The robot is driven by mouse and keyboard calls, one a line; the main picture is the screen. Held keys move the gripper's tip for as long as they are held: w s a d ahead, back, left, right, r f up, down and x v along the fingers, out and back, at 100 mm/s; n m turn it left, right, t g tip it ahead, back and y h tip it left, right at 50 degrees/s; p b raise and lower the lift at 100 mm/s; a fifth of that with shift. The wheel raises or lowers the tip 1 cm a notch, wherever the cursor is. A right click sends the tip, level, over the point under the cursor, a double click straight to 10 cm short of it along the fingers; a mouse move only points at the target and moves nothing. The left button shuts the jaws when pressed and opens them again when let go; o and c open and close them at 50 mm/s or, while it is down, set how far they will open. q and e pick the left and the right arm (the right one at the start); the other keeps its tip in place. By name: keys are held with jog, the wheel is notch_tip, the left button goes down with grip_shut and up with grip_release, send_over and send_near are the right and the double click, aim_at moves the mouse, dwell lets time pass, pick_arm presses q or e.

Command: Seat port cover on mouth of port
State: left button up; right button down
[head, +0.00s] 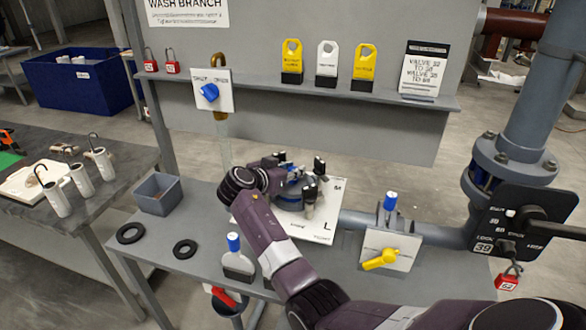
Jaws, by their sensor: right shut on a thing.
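The port (293,203) is a grey round fitting on a white plate (335,205) marked M and L, at the middle of the bench. Upright black-topped clamps stand around it. My right gripper (289,171) is over the port, reached by my purple arm from the lower right. It is shut on what looks like the port cover, which is mostly hidden by the gripper and clamps. I cannot tell whether the cover touches the mouth. My left gripper is not in view.
Two black rings (185,249), a grey bin (157,194) and a blue-capped bottle (237,260) are left of my arm. A yellow-handled valve (381,259) and a pipe are to the right. A shelf (300,94) with tags runs behind.

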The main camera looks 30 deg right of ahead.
jog(key=shift+f+b, duration=0.35)
jog(key=shift+b, duration=0.1)
jog(key=c, duration=1.6)
grip_release()
jog(key=shift+a, duration=0.1)
jog(key=v, duration=1.2)
jog(key=shift+r, duration=0.1)
